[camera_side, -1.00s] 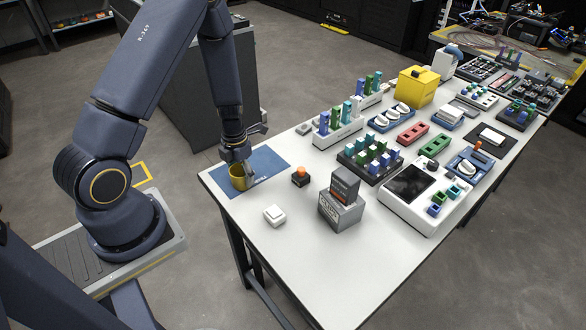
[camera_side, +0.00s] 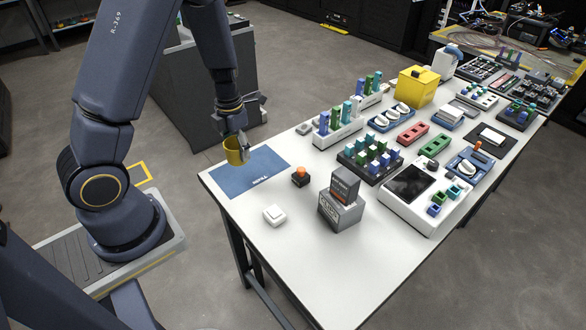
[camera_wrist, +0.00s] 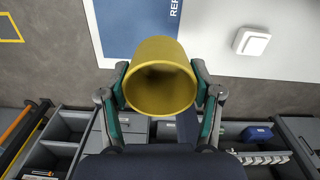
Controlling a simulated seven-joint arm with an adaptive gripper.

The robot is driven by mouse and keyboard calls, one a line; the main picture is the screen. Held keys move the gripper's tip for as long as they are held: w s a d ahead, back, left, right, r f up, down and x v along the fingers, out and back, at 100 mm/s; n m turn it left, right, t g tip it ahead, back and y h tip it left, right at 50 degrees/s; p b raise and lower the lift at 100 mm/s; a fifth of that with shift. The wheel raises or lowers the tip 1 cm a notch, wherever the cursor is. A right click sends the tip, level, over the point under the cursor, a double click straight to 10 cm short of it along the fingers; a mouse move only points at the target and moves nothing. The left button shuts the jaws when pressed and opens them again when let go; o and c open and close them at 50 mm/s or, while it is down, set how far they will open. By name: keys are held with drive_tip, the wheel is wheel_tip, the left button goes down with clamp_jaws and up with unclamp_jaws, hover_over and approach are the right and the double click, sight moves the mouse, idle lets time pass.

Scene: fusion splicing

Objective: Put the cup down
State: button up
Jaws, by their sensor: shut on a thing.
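The yellow cup (camera_side: 233,151) is in my gripper (camera_side: 239,139), raised clear of the table. In the side view it appears in front of the back-left part of the blue mat (camera_side: 247,178), whose surface is bare. In the wrist view the cup (camera_wrist: 160,85) fills the middle, its round mouth facing the camera. The teal-padded fingers of my gripper (camera_wrist: 160,78) press on its left and right sides. The blue mat (camera_wrist: 135,25) shows partly behind the cup there.
A white square switch (camera_side: 274,215), an orange-topped button (camera_side: 300,176) and a grey box (camera_side: 341,207) stand right of the mat. Racks and trays fill the table's far part. The white table's edge (camera_wrist: 290,78) crosses the wrist view. A grey cabinet (camera_side: 205,95) stands behind.

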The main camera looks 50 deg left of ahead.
drive_tip(key=shift+r+m, duration=0.1)
drive_tip(key=shift+m, duration=0.3)
drive_tip(key=d+f+m, duration=0.2)
drive_tip(key=d+m, duration=1.2)
drive_tip(key=d, duration=1.4)
wheel_tip(320, 180, down, 7)
drive_tip(key=shift+r, duration=0.1)
drive_tip(key=shift+d+f, duration=0.1)
drive_tip(key=shift+f, duration=0.35)
drive_tip(key=shift+f, duration=0.1)
drive_tip(key=o, duration=1.2)
drive_tip(key=shift+o, duration=0.2)
